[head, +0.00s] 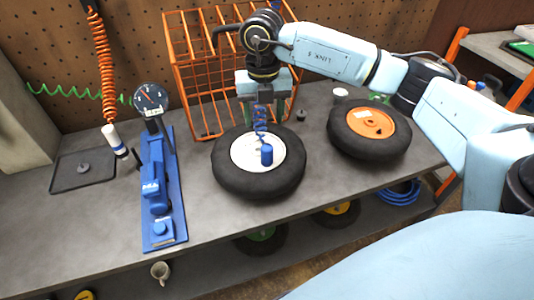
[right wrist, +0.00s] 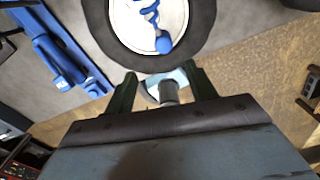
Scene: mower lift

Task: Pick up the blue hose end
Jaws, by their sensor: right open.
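The blue hose end (head: 266,155) is a small blue cylinder below a blue coiled hose (head: 261,122). It shows over the white hub of the left tyre (head: 230,178); I cannot tell whether it touches the hub. In the right wrist view the hose end (right wrist: 163,43) lies ahead of the fingers, over the white hub. My left gripper is not in view.
An orange wire basket (head: 190,95) stands close behind my right gripper. A tyre with an orange hub (head: 372,122) lies to the right. A blue tool on a blue board (head: 160,215), a gauge (head: 150,97) and an orange coiled hose (head: 101,55) are left. The front left bench is clear.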

